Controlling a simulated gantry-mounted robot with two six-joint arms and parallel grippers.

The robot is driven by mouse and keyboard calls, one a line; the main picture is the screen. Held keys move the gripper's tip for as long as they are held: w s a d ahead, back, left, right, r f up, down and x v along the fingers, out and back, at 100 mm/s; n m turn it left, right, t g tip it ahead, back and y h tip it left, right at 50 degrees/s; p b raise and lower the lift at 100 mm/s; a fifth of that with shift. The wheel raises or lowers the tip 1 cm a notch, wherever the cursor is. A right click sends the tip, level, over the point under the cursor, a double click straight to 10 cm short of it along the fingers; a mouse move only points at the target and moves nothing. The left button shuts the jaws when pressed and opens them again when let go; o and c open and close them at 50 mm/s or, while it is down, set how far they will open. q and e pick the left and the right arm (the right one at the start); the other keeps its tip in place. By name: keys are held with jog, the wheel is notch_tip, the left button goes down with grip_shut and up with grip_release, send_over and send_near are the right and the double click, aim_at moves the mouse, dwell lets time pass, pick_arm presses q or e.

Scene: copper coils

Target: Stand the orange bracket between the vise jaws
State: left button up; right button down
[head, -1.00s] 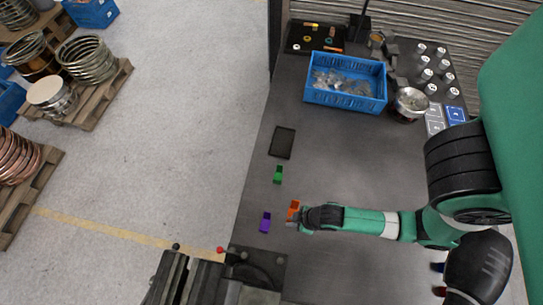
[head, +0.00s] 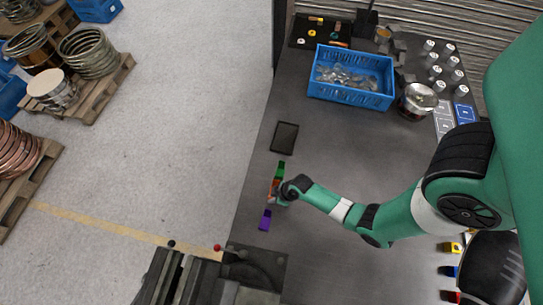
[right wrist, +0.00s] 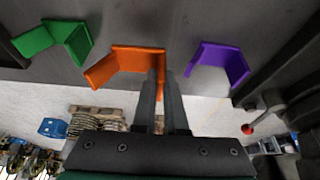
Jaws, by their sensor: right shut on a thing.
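The orange bracket (head: 271,191) is held at the tip of my right gripper (head: 283,196), close beside the green bracket in the head view. In the right wrist view the angled orange bracket (right wrist: 136,56) has one end between the two fingers (right wrist: 160,82), which are shut on it. Whether it touches the bench is unclear. The vise (head: 172,272) is at the bottom of the head view, partly cut off, with dark parallel bars. A red-knobbed part of the vise (right wrist: 288,82) shows at the right wrist view's right edge. My left gripper is not in view.
A green bracket (head: 281,169) and a purple bracket (head: 265,221) lie near the bench's left edge, on either side of the orange one. A dark flat tray (head: 284,138) lies beyond. A blue crate (head: 350,94) stands further back. The middle of the bench is clear.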

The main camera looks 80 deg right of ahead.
jog(key=shift+w+d+f, duration=0.1)
jog(key=shift+w+f, duration=0.1)
jog(key=shift+f, duration=0.05)
notch_tip(320, 180, down, 3)
jog(key=shift+d+f+b, duration=0.1)
jog(key=shift+f+b, duration=0.1)
jog(key=shift+b, duration=0.65)
jog(key=shift+r, duration=0.1)
jog(key=shift+f, duration=0.25)
jog(key=c, duration=1)
grip_release()
jog(key=shift+r, duration=0.1)
jog(key=shift+o, duration=0.2)
